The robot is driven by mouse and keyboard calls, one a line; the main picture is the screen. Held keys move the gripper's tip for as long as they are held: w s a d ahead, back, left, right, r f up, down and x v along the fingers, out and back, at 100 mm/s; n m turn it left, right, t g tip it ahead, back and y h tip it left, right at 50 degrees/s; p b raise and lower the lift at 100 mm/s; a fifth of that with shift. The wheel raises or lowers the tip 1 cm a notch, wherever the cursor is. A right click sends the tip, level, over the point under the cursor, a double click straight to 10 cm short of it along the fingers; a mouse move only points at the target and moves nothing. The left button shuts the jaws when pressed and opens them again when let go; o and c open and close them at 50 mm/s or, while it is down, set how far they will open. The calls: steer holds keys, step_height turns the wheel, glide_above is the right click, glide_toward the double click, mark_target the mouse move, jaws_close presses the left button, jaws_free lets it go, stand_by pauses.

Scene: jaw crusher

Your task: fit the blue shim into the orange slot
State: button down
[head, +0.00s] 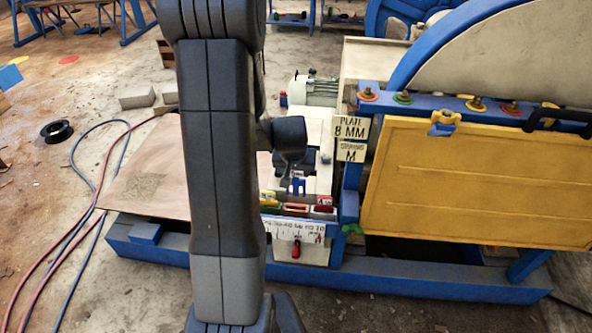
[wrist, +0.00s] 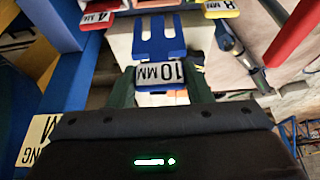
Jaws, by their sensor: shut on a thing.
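The blue shim (wrist: 161,40) is a forked plate with a "10 MM" label. My gripper (wrist: 160,86) is shut on its labelled end, and the prongs point away from the fingers. In the head view, the blue shim (head: 298,187) hangs upright below my gripper (head: 297,172), prongs downward. The orange slot (head: 296,210) is in the row just below it in the picture, between a yellow piece and a red piece. The shim looks apart from the slot. In the wrist view the slot is not clearly visible.
A red shim marked "4 MM" (wrist: 97,17) and a yellow one marked "8 MM" (wrist: 222,9) flank the blue shim. A white ruler strip (head: 294,229) runs below the slots. A plate sign (head: 351,128) and yellow guard (head: 465,185) stand to the right.

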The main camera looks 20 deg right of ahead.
mark_target(296, 194)
steer(key=shift+f+b, duration=0.6)
steer(key=shift+f, duration=0.3)
steer(key=shift+f, duration=0.25)
steer(key=shift+f+b, duration=1.75)
steer(key=shift+b, duration=0.25)
steer(key=shift+f, duration=0.25)
steer(key=shift+f+b, duration=2.4)
steer(key=shift+b, duration=0.15)
steer(key=c, duration=0.6)
jaws_free()
steer(key=shift+c, duration=0.2)
steer(key=p+v, duration=0.1)
steer(key=v, duration=1.3)
steer(key=shift+p, duration=0.4)
